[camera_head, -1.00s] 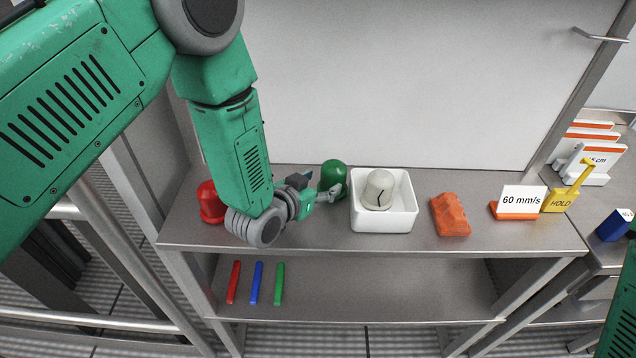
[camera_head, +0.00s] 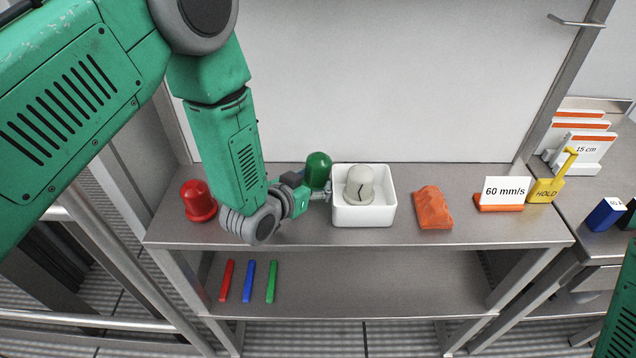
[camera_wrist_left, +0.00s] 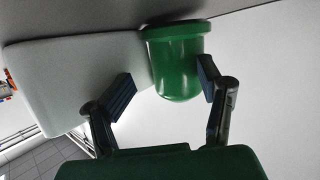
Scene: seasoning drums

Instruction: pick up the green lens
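The green lens (camera_head: 318,169) is a domed cap standing on the steel shelf top, left of the white tray. It also shows in the left wrist view (camera_wrist_left: 178,62), with its rim against the shelf surface. My left gripper (camera_head: 320,190) is at the lens's near side, low over the shelf. In the left wrist view, its fingers (camera_wrist_left: 166,72) are spread on both sides of the lens. A gap shows between the left pad and the lens; the right pad is close to it, and contact there cannot be told. My right gripper is out of view.
The white tray (camera_head: 337,211) holding a pale lens (camera_head: 359,184) stands just right of my left gripper. A red lens (camera_head: 198,201) is left of my forearm.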

